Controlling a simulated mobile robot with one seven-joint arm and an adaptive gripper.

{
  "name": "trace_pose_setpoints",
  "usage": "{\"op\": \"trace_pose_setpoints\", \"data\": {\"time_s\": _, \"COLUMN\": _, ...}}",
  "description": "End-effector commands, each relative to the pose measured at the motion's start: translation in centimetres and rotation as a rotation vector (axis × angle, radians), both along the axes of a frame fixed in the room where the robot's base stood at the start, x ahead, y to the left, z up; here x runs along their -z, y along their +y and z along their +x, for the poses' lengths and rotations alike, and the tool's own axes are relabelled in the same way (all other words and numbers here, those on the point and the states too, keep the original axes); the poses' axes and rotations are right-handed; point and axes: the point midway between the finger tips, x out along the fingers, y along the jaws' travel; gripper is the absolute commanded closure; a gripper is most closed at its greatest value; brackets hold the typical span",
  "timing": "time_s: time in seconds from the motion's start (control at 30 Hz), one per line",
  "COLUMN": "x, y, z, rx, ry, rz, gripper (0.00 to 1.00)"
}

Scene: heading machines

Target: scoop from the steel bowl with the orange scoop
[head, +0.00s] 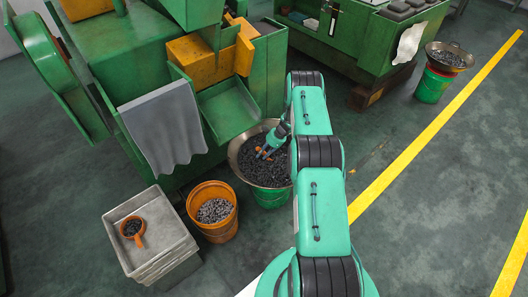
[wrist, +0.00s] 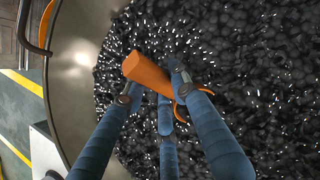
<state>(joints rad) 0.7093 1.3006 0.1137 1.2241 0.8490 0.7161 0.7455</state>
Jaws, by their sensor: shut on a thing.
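The steel bowl (head: 236,163) is wide and full of small dark metal parts (head: 268,172); its pale rim (wrist: 66,85) curves down the left of the wrist view. My gripper (head: 268,149) is low over the bowl, left of its middle. Its blue-grey fingers (wrist: 155,88) are shut on the orange scoop (wrist: 145,72), with the thick end of its handle sticking out at the upper left. The scoop's orange also shows in the head view (head: 262,153). Its cup is not clearly visible; I cannot tell how deep it is in the parts.
An orange bucket (head: 222,230) of grey parts stands between crate and bowl. A green machine (head: 228,108) rises behind the bowl. Floor to the right (head: 430,190) is clear.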

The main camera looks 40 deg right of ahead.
Motion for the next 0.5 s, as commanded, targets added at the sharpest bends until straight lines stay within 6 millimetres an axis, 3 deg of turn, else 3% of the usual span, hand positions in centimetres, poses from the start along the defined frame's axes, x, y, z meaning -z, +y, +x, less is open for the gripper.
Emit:
{"op": "trace_pose_setpoints", "data": {"time_s": 0.2, "x": 0.1, "y": 0.7, "z": 0.5, "rx": -0.003, "ry": 0.075, "rz": -0.137, "gripper": 1.00}}
{"op": "trace_pose_setpoints", "data": {"time_s": 0.5, "x": -2.4, "y": 0.9, "z": 0.6, "rx": -0.001, "ry": 0.090, "rz": -0.159, "gripper": 1.00}}
